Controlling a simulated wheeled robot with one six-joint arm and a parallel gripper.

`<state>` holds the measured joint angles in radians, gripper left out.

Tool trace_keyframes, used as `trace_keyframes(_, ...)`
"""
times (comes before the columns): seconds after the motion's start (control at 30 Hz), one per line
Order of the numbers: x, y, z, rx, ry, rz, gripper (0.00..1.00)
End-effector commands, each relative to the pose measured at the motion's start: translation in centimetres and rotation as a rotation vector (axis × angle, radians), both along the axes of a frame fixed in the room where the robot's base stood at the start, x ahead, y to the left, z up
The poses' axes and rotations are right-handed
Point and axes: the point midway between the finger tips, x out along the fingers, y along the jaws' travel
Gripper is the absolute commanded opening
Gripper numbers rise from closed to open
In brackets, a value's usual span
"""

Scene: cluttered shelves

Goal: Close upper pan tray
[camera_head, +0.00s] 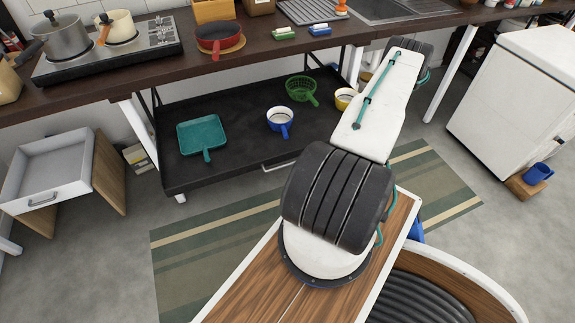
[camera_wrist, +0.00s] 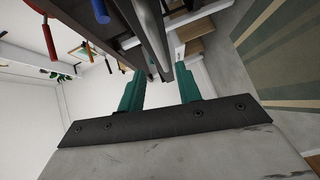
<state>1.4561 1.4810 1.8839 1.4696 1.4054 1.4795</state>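A black pan tray (camera_head: 235,168) is pulled out beneath the counter in the head view. A silver handle (camera_head: 278,165) is on its front edge. It holds a teal square pan (camera_head: 202,134), a blue pot (camera_head: 280,121), a green strainer (camera_head: 301,88) and a yellow pan (camera_head: 345,98). In the wrist view, my gripper (camera_wrist: 160,72) has its two teal fingers apart. A grey metal bar (camera_wrist: 154,35), seemingly a tray handle, shows between them in the picture; I see no firm contact. In the head view my arm hides the tray's right end, and my fingers do not show.
The counter (camera_head: 250,50) above carries a hob (camera_head: 110,48) with pots and a red pan (camera_head: 217,37). An open white drawer (camera_head: 45,165) juts out at left. A white cabinet (camera_head: 515,90) stands at right. A striped rug (camera_head: 200,250) covers the floor before the tray.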

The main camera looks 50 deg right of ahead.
Motion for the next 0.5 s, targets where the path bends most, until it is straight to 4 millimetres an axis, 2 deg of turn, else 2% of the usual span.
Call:
trace_keyframes(0.07, 0.4, 0.2, -0.3, 0.010, 0.002, -0.007, 0.34)
trace_keyframes(0.5, 6.5, 1.8, -1.2, 0.007, 0.001, -0.004, 0.34)
